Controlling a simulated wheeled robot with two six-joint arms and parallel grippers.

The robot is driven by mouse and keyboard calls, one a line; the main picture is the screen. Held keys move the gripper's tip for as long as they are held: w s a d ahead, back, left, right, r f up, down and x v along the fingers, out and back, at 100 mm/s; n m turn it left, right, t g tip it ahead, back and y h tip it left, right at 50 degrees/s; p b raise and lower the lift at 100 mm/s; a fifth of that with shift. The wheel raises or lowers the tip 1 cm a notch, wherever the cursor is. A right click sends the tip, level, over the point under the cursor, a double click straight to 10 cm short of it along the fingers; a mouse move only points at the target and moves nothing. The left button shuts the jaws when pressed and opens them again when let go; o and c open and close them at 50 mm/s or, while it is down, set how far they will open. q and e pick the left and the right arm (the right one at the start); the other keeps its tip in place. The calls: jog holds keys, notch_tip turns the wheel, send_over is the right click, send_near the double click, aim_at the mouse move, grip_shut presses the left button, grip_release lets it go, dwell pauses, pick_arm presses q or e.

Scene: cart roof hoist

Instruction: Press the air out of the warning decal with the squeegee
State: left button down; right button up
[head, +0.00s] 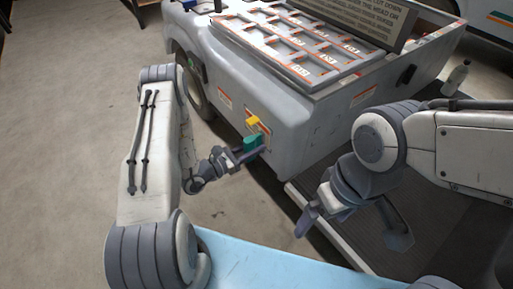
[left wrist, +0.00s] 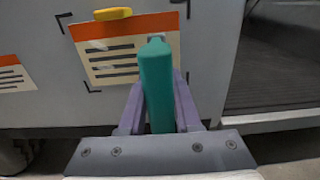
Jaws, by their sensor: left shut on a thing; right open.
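The warning decal (left wrist: 108,60), orange on top and cream with black lines below, is on the grey cart's side wall; it also shows in the head view (head: 265,131). Black corner marks frame its place. A yellow piece (left wrist: 113,14) sits at its upper edge, also visible in the head view (head: 253,124). My left gripper (head: 252,148) is shut on the teal squeegee (left wrist: 156,85). The squeegee's pale tip overlaps the decal's right part; I cannot tell whether it touches. My right gripper (head: 352,226) is open and empty, over the dark platform.
A second orange-topped label (left wrist: 12,74) is on the cart wall to the left. A tray with numbered compartments (head: 300,48) and a dark sign (head: 345,15) are on the cart. A ribbed dark platform (head: 330,190) lies below right. A bottle (head: 455,78) stands at the far right.

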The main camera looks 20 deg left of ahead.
pick_arm(q)
jog(key=w+a+b, duration=0.1)
jog(key=w+a, duration=0.4)
jog(key=a, duration=0.2)
jog(key=shift+w+a, duration=0.15)
jog(key=shift+w, duration=0.05)
dwell(1.0)
jog(key=p+v, duration=0.1)
jog(key=v, duration=0.6)
dwell(0.5)
dwell(0.3)
